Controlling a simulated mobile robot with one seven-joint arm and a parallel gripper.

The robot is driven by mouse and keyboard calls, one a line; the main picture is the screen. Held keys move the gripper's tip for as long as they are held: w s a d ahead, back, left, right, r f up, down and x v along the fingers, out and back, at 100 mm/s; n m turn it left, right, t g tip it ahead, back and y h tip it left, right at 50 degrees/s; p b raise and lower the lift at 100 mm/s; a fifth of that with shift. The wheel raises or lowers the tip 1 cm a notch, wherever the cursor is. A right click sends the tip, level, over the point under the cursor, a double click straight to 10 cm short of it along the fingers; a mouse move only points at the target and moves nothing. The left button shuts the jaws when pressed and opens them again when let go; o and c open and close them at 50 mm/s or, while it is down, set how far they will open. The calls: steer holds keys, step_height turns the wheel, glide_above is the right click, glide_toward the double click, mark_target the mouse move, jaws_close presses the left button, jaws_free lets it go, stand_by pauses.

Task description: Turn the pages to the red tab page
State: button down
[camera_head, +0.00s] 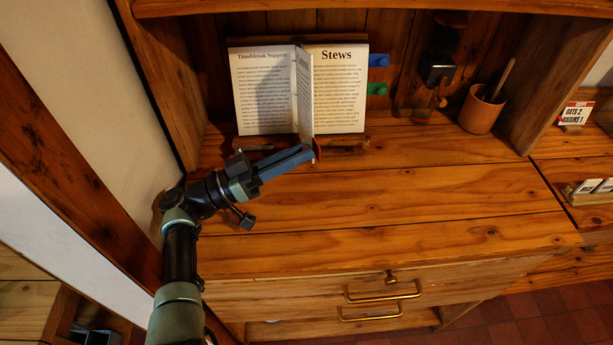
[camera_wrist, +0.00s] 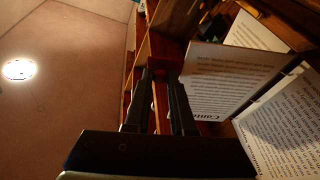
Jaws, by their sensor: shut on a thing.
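An open cookbook (camera_head: 262,95) leans upright on a stand at the back of the shelf top. Its left page is headed "Thimbleoak Suppers" and its right page "Stews". One page (camera_head: 304,92) stands out from the spine, edge toward the head camera; it also shows in the wrist view (camera_wrist: 225,80). My gripper (camera_head: 312,152) is at the lower outer corner of this page, shut on a red tab (camera_head: 318,151), mostly hidden by the fingers. A blue tab (camera_head: 379,60) and a green tab (camera_head: 377,89) stick out on the book's right.
A clay pot (camera_head: 481,109) with a utensil and a dark hanging object (camera_head: 438,70) are to the right. A small card (camera_head: 575,114) stands farther right. The wooden top (camera_head: 400,195) before the book is clear, with drawers below.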

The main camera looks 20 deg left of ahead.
steer(key=shift+s+a+m+g+h+b, duration=0.2)
steer(key=shift+a+m+g+h+b, duration=0.3)
steer(key=shift+b, duration=0.65)
steer(key=shift+a+r, duration=0.15)
steer(key=c, duration=0.8)
jaws_free()
steer(key=shift+o, duration=0.2)
step_height(320, 180, up, 10)
steer(key=p, duration=0.3)
